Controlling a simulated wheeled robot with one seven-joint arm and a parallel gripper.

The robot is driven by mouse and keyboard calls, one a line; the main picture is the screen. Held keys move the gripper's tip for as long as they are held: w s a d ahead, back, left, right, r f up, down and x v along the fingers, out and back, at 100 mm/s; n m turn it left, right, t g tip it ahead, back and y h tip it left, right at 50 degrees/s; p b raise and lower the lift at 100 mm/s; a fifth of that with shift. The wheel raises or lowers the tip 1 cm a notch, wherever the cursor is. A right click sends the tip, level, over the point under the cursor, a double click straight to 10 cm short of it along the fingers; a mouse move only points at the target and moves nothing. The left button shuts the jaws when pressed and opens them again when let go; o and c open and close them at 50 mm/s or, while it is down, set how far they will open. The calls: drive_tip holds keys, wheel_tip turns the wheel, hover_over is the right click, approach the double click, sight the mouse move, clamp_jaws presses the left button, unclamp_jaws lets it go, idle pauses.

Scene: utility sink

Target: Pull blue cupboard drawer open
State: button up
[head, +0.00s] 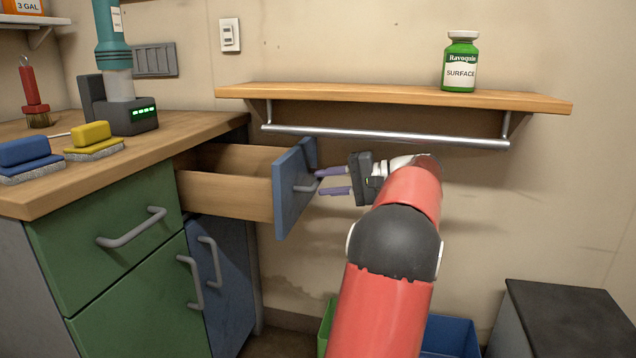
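The blue drawer front (292,195) stands well out from the cabinet. The drawer's wooden box (225,190) shows behind it, its inside partly in view. A grey bar handle (303,188) is on the blue front. My gripper (319,183) is just right of this handle, pointing left towards it. Its two purple fingers are apart, one above the other, with a visible gap between them. The fingertips are very close to the handle's outer edge. I cannot tell whether they touch it.
A wooden shelf (390,95) with a metal rail (385,136) is above my gripper and holds a green bottle (460,62). Green drawer (110,240), blue door (222,275) and countertop (50,195) are left. Bins (450,337) and a dark-topped box (570,315) are low right.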

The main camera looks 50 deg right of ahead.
drive_tip(key=v, duration=0.5)
drive_tip(key=shift+a+f, duration=0.1)
idle(0.5)
